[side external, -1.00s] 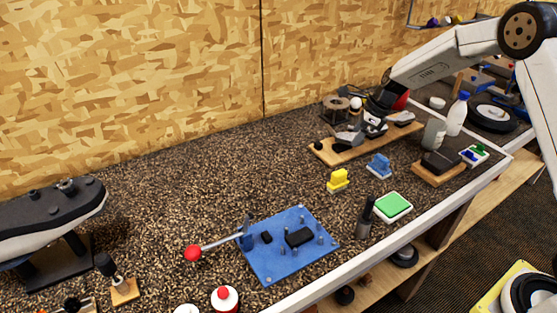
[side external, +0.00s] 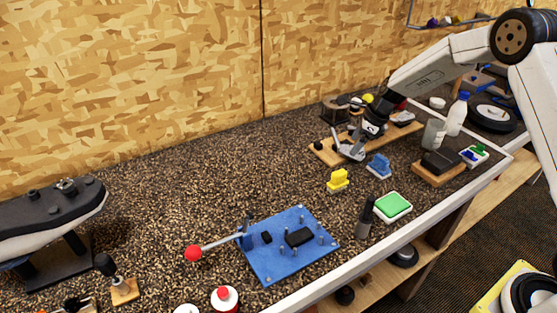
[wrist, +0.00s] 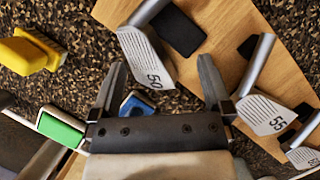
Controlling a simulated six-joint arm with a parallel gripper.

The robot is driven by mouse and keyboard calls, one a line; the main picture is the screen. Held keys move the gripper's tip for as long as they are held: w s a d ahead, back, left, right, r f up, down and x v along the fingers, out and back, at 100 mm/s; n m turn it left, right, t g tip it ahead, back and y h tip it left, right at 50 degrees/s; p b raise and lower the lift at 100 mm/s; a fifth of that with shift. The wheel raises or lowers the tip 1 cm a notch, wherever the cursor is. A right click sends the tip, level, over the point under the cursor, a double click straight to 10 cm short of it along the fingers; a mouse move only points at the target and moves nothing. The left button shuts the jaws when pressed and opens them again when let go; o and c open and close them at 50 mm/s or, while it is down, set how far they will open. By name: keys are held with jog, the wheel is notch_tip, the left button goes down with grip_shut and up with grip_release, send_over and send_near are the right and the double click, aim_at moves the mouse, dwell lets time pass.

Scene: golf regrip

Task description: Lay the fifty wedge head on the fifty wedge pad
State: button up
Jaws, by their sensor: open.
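The fifty wedge head (wrist: 148,58), a silver head marked 50, shows in the wrist view. Its hosel lies over the wooden board near the left side of a black pad (wrist: 182,30), and its face reaches past the board edge. Most of that pad is uncovered. My gripper (wrist: 162,66) is open, with one finger on either side of the head's face; I cannot tell whether either touches it. In the side view my gripper (side external: 354,149) is low at the front edge of the board, partly hiding the head.
Heads marked 55 (wrist: 262,112) and 60 (wrist: 303,157) are to the right on the wooden board (wrist: 225,40). A blue block (side external: 379,166), a yellow block (side external: 338,180) and a green-topped pad (side external: 393,206) stand in front.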

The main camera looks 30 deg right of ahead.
jog(key=shift+r, duration=0.1)
jog(key=v, duration=1.2)
jog(key=shift+a, duration=0.1)
dwell(0.4)
jog(key=s+a+f+n+h, duration=0.1)
jog(key=s+a+f+n, duration=0.1)
jog(key=s+a+n, duration=0.2)
jog(key=s+a+f+n+h, duration=0.1)
jog(key=s+a+n, duration=0.3)
jog(key=s+n, duration=0.7)
jog(key=s+a+f+n+h, duration=0.1)
jog(key=s+a+f+n, duration=0.2)
jog(key=s+n, duration=0.4)
jog(key=a+n, duration=0.1)
jog(key=n, duration=0.4)
jog(key=shift+s+a+f+g, duration=0.3)
jog(key=shift+s+f, duration=0.1)
jog(key=c, duration=1)
